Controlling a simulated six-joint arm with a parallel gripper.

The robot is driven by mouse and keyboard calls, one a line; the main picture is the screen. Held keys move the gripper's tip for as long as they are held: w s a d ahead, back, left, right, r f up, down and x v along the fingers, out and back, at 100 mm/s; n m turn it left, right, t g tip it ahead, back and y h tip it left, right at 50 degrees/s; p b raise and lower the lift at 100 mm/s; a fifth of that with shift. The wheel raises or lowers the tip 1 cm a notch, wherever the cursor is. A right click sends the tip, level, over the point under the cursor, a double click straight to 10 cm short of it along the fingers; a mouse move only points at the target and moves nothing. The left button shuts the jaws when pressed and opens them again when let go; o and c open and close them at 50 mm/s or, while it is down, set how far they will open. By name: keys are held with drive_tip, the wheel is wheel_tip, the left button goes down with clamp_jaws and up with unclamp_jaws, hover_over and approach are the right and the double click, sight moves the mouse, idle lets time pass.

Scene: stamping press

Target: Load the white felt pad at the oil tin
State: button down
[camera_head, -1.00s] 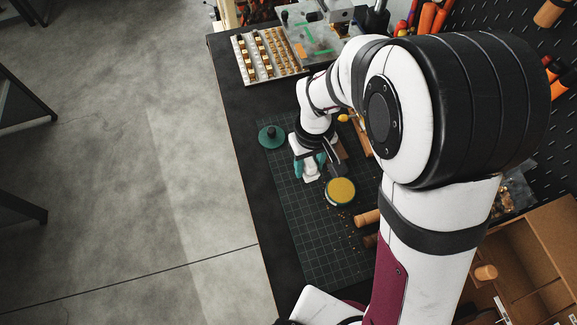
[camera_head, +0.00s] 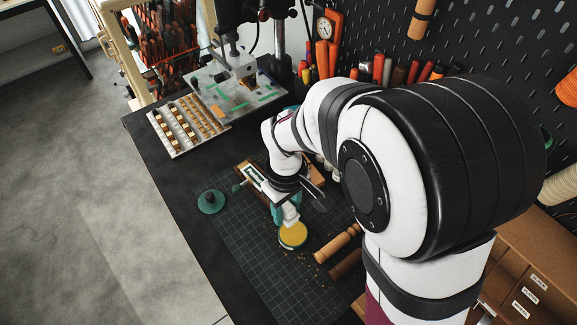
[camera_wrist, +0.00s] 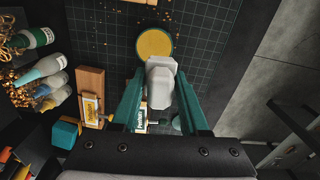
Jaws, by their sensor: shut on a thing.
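The white felt pad (camera_wrist: 160,84) is a pale, faceted block held between the teal fingers of my gripper (camera_wrist: 158,76). In the head view the pad (camera_head: 291,216) shows just below my gripper (camera_head: 284,207), at the upper edge of the oil tin. The oil tin (camera_wrist: 154,43) is a round, shallow tin with a yellow inside and a teal rim; it also shows in the head view (camera_head: 293,236). In the wrist view the pad's tip overlaps the tin's near rim. I cannot tell whether they touch.
A dark green round pad with a knob (camera_head: 211,201) stands left on the cutting mat (camera_head: 255,270). Wooden handles (camera_head: 338,243) lie right of the tin. Bottles (camera_wrist: 38,37) and a wooden block (camera_wrist: 90,82) are near the gripper. A type tray (camera_head: 187,125) lies farther back.

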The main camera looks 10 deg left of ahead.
sight(293, 232)
drive_tip(key=shift+d+f, duration=0.65)
drive_tip(key=shift+d, duration=0.05)
drive_tip(key=shift+w+f, duration=0.1)
drive_tip(key=shift+f, duration=2.95)
drive_tip(key=shift+f, duration=0.55)
drive_tip(key=shift+r, duration=3.55)
